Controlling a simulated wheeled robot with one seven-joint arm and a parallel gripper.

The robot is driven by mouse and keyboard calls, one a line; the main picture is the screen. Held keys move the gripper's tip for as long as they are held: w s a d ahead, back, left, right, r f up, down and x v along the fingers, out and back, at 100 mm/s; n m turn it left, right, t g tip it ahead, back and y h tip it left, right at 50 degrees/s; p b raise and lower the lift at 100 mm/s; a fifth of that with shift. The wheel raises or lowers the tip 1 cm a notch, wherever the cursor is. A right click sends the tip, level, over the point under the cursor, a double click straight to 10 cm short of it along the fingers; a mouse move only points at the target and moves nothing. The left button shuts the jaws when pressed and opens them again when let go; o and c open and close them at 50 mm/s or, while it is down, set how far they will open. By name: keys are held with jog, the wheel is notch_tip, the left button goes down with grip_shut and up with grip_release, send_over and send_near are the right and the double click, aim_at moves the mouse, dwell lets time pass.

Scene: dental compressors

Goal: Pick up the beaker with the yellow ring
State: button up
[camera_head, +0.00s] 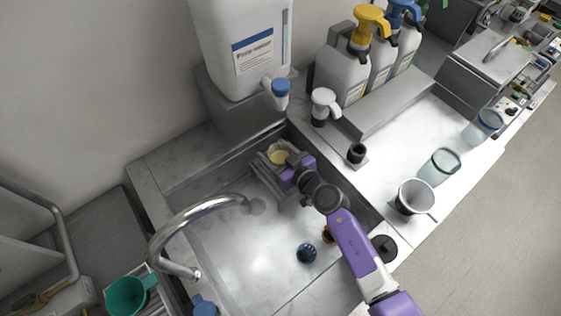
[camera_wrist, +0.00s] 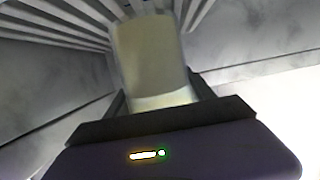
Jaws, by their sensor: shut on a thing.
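A small beaker with a yellow top (camera_head: 277,156) is at the back of the sink, by a grey ribbed rack. It also shows in the wrist view as a pale yellowish cylinder (camera_wrist: 150,60) with a lighter band at its near end. My gripper (camera_head: 284,164) reaches into the sink from the right and is shut on this beaker. In the wrist view my gripper (camera_wrist: 158,100) has a dark finger on each side of the beaker's near end. Whether the beaker touches the rack cannot be told.
The ribbed rack (camera_wrist: 60,28) surrounds the beaker's far end. A curved faucet (camera_head: 190,215) arches over the sink basin (camera_head: 235,250). A dark blue round item (camera_head: 306,253) lies in the basin. Two clear beakers (camera_head: 438,166) and a white cup (camera_head: 414,197) stand on the right counter.

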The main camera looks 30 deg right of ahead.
jog(key=c, duration=0.4)
jog(key=shift+o, duration=0.2)
notch_tip(320, 180, up, 10)
jog(key=p, duration=0.5)
jog(key=shift+p, duration=0.4)
